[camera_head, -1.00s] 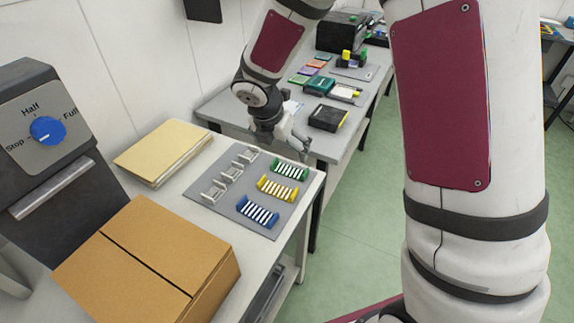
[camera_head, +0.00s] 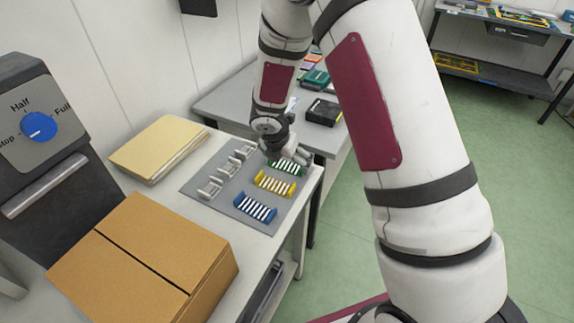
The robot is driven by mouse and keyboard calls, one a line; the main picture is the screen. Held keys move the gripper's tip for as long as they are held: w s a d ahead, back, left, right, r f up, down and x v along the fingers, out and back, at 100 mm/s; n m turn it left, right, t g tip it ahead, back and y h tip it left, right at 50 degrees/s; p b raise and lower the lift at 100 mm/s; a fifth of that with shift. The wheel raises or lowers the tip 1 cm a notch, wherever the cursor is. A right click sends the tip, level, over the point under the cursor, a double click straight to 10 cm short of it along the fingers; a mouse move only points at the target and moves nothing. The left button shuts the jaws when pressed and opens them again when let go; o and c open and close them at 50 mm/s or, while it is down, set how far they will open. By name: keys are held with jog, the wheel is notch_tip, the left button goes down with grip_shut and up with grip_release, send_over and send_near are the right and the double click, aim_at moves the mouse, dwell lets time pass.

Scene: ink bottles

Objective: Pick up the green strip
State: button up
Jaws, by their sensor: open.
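The green strip (camera_head: 287,167) lies at the far end of a grey mat (camera_head: 223,193) on the near table. It has green ends and white bars between them. My gripper (camera_head: 288,158) is open and hangs just above the green strip, covering part of its far side. I cannot tell whether the fingers touch it. A yellow strip (camera_head: 275,183) and a blue strip (camera_head: 255,208) of the same shape lie nearer on the mat.
Several white holders (camera_head: 228,168) stand in a row on the mat's left. A cardboard box (camera_head: 146,251), a stack of tan folders (camera_head: 158,148) and a dark machine with a blue knob (camera_head: 39,126) are at left. Another table (camera_head: 221,104) stands behind.

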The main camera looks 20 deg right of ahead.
jog(key=c, duration=0.5)
jog(key=shift+r, duration=0.15)
